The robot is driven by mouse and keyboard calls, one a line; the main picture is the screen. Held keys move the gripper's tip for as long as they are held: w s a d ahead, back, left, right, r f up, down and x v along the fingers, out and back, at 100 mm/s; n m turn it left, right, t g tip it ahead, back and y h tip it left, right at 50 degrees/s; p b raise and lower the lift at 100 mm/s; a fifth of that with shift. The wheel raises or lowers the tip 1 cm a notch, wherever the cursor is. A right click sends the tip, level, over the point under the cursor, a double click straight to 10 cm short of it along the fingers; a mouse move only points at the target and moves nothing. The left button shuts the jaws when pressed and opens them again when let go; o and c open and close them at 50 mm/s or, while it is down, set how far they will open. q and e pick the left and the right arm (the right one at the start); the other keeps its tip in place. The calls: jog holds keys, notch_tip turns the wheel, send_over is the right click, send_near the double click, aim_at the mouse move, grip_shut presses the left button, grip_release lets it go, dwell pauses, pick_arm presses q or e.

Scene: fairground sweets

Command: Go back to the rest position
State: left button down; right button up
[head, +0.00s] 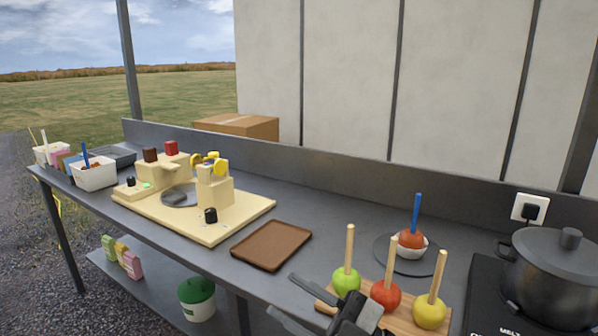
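My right gripper (281,294) is at the bottom centre of the head view, its two dark fingers spread apart with nothing between them. It is in front of the wooden board (405,323) and hides part of it. On the board stand a green apple (346,281), a red apple (385,295) and a yellow apple (430,312), each with an upright wooden stick. My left gripper is not in view.
A lidded pot (560,275) stands right. A cream machine (215,188) and white tub (95,175) are left.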

jog(key=d+f+m+t+h, duration=0.6)
jog(key=f+m+t+h, duration=0.25)
jog(key=m, duration=0.25)
jog(key=s+d+f+m+g+h, duration=0.3)
jog(key=s+f, duration=0.4)
jog(key=f, duration=0.3)
jog(key=s+d+f+m+g+h, duration=0.4)
jog(key=s+d+f+h, duration=0.2)
jog(key=f, duration=0.4)
jog(key=shift+s+m, duration=0.4)
jog(key=shift+f, duration=0.1)
